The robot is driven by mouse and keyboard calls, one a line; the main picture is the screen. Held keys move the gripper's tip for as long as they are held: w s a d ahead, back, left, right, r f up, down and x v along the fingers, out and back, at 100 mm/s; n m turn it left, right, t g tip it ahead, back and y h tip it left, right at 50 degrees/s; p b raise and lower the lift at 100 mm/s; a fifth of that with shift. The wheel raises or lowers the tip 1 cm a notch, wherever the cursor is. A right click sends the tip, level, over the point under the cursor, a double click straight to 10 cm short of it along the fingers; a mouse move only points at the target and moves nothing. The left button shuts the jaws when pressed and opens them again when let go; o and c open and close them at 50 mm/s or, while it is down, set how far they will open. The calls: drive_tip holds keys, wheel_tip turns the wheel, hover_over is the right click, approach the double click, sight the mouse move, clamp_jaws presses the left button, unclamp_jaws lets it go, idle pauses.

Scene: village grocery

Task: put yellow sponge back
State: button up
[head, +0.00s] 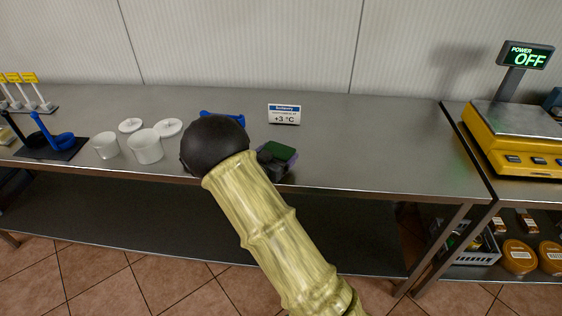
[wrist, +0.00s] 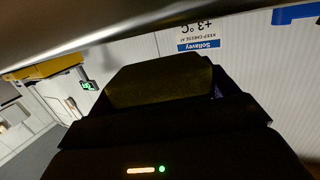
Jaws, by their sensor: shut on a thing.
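My gripper (head: 272,163) is at the front edge of the steel counter (head: 370,140), partly hidden behind my arm. It is shut on a block with a dark green top (head: 281,152). In the wrist view the held block, which I take to be the yellow sponge (wrist: 160,82), looks dark olive-yellow in shadow between my dark jaws. I cannot tell whether the sponge touches the counter.
A blue object (head: 236,118) lies partly hidden behind my arm. A temperature sign (head: 284,114) stands behind the gripper. White pots (head: 146,147) and lids are at left. A yellow scale (head: 516,135) stands at right. The counter between sign and scale is clear.

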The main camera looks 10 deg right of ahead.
drive_tip(key=shift+f, duration=1.65)
drive_tip(key=shift+f, duration=0.15)
drive_tip(key=o, duration=0.9)
drive_tip(key=shift+c, duration=0.2)
drive_tip(key=shift+r, duration=0.2)
drive_tip(key=v, duration=1.2)
drive_tip(key=shift+b, duration=0.3)
